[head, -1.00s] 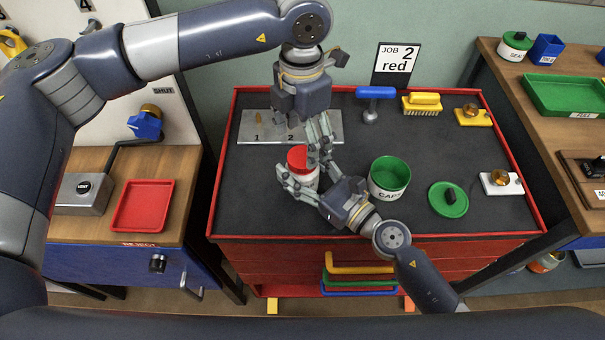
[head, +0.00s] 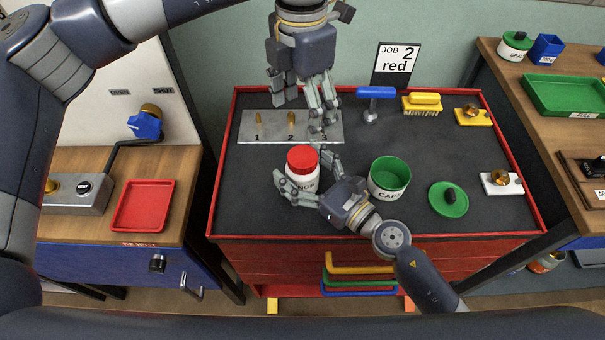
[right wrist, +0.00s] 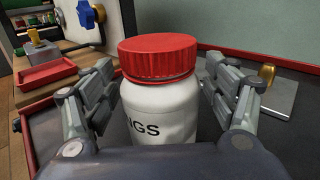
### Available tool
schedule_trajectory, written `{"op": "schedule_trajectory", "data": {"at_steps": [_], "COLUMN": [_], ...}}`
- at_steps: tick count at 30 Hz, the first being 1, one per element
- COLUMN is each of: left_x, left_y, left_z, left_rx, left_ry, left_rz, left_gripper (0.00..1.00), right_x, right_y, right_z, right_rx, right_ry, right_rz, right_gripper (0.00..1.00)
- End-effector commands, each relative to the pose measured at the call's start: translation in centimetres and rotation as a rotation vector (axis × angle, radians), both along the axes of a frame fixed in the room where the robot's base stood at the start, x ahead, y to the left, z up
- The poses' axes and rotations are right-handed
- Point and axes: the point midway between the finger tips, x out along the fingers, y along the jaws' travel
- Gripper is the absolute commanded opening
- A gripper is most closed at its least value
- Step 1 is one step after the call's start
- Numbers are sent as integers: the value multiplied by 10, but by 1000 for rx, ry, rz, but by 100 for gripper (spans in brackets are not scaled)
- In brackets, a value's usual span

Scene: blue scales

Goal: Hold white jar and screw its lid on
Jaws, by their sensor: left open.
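The white jar (head: 300,178) stands upright on the dark bench top, with black lettering on its front. It fills the middle of the right wrist view (right wrist: 160,112). The red lid (head: 302,158) sits level on its mouth, also clear in the right wrist view (right wrist: 158,57); how tight it is cannot be told. My left gripper (head: 303,105) is open and empty, above and behind the jar, over the numbered plate.
The metal plate (head: 260,134) with brass pegs lies behind the jar. A green caps tub (head: 389,180) and a green lid (head: 448,205) are to the right. A blue-handled tool (head: 375,93) and a yellow brush (head: 422,103) stand at the back. A red rim borders the bench.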

Motion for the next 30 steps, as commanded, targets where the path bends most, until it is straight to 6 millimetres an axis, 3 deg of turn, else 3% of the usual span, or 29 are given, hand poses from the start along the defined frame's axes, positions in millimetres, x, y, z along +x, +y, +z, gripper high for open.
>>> {"op": "schedule_trajectory", "data": {"at_steps": [11, 24, 30], "left_x": [0, 0, 0], "left_y": [0, 0, 0], "left_z": [0, 0, 0], "left_rx": [0, 0, 0], "left_ry": [0, 0, 0], "left_rz": [0, 0, 0], "left_gripper": [72, 72, 72], "right_x": [-6, -63, -79], "right_y": [-6, -63, -80], "right_z": [-1, -1, -1], "right_rx": [0, 0, 0], "right_ry": [1, 4, 3], "right_rz": [-1, -2, -1], "right_gripper": [79, 79, 79]}}
